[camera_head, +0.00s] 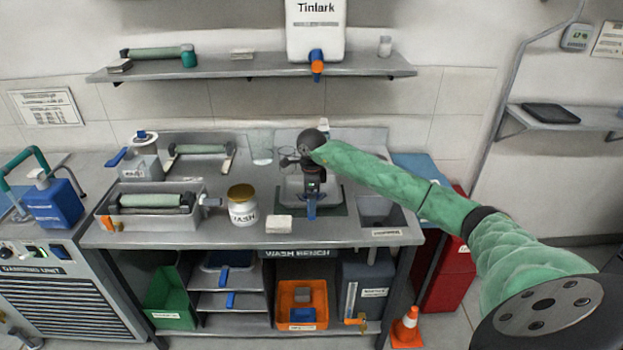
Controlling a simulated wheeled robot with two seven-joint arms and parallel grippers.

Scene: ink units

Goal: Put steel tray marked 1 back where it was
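My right arm reaches in from the right over the wash bench (340,234), and its dark gripper (311,188) points down at a shallow grey steel tray or basin (335,208) at the back middle. Another steel tray (200,218) at the bench's left holds a green roller. Steel trays with blue handles (245,301) lie on the shelf below. No marking 1 is legible on any of them. My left gripper is not in view.
A white wash jar (242,210) and a pale block (279,224) stand left of my gripper. A wall shelf (250,68) with a white dispenser hangs above. An orange bin (303,312) and a green bin (172,299) sit below. A traffic cone (407,328) stands at the right.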

